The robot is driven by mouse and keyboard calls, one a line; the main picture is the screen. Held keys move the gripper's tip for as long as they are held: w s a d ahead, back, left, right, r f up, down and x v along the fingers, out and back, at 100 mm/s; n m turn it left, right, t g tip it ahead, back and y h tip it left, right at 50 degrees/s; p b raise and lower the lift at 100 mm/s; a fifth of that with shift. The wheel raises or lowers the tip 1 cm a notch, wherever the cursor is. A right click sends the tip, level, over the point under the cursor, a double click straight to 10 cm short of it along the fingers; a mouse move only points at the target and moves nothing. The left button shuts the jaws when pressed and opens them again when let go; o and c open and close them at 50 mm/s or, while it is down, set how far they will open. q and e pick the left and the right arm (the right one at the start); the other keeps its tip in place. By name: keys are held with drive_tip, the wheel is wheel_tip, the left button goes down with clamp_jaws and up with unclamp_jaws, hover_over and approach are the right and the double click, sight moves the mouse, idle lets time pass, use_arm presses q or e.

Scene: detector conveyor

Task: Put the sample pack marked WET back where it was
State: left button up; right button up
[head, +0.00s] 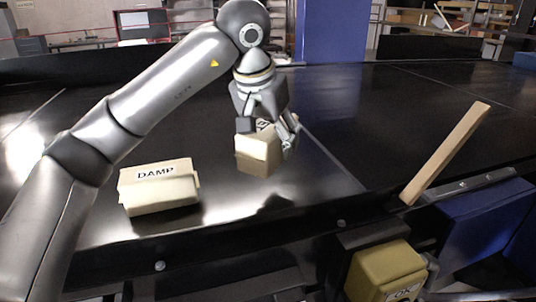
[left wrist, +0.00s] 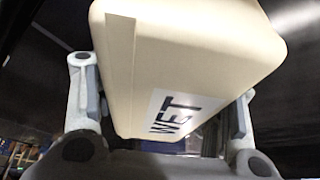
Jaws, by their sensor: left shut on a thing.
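My left gripper (head: 268,128) is shut on a cream sample pack (head: 257,153) above the black conveyor (head: 330,110). In the left wrist view the pack (left wrist: 190,60) sits between the two fingers and its label reads WET (left wrist: 175,115). In the head view its label is mostly hidden by the gripper. A second cream pack, labelled DAMP (head: 158,190), lies on the belt to the left. A reflection below the held pack suggests it is off the belt surface. My right gripper is not in view.
A slanted wooden bar (head: 446,153) stands at the belt's right side. A yellowish block marked OK (head: 385,272) is at the front edge, beside a blue box (head: 490,222). A blue post (head: 332,30) rises behind. The belt right of the held pack is clear.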

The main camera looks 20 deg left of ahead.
use_arm(q)
drive_tip(key=w+f, duration=0.1)
drive_tip(key=w+a+f, duration=0.1)
drive_tip(key=f, duration=0.1)
drive_tip(key=shift+w+p, duration=0.1)
drive_tip(key=shift+p, duration=0.3)
drive_tip(key=shift+w+a+f, duration=0.1)
drive_tip(key=shift+f, duration=0.05)
drive_tip(key=x, duration=0.2)
drive_tip(key=p+x, duration=0.1)
drive_tip(key=shift+s+a+f, duration=0.2)
drive_tip(key=shift+a+f, duration=0.05)
drive_tip(key=shift+f, duration=0.35)
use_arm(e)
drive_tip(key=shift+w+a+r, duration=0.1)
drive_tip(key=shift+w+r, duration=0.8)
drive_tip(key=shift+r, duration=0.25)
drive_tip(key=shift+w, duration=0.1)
use_arm(q)
drive_tip(key=shift+f, duration=0.1)
drive_tip(key=o, duration=1.4)
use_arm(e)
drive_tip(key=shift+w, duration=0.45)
